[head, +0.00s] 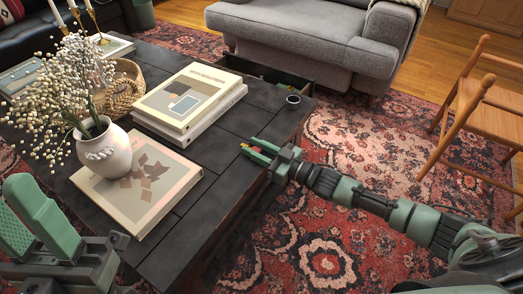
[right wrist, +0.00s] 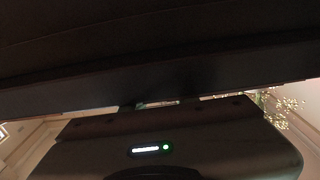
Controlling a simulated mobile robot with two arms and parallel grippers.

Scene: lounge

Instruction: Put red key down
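My right gripper (head: 256,150) reaches in from the right to the right edge of the dark coffee table (head: 227,152). Its green fingers point left, with a narrow gap between them. A tiny yellow-reddish spot shows at the fingertips; it is too small to tell whether it is the red key. No red key can be made out elsewhere. My left gripper (head: 36,215) is large at the lower left, with its two green fingers apart and nothing seen between them. The right wrist view is mostly dark, and its fingertips and any held thing cannot be made out.
A white vase of flowers (head: 104,153), a flat book (head: 140,190), stacked books (head: 188,100) and a woven basket (head: 122,90) stand on the table. A grey sofa (head: 300,35) and wooden chair (head: 487,100) stand beyond.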

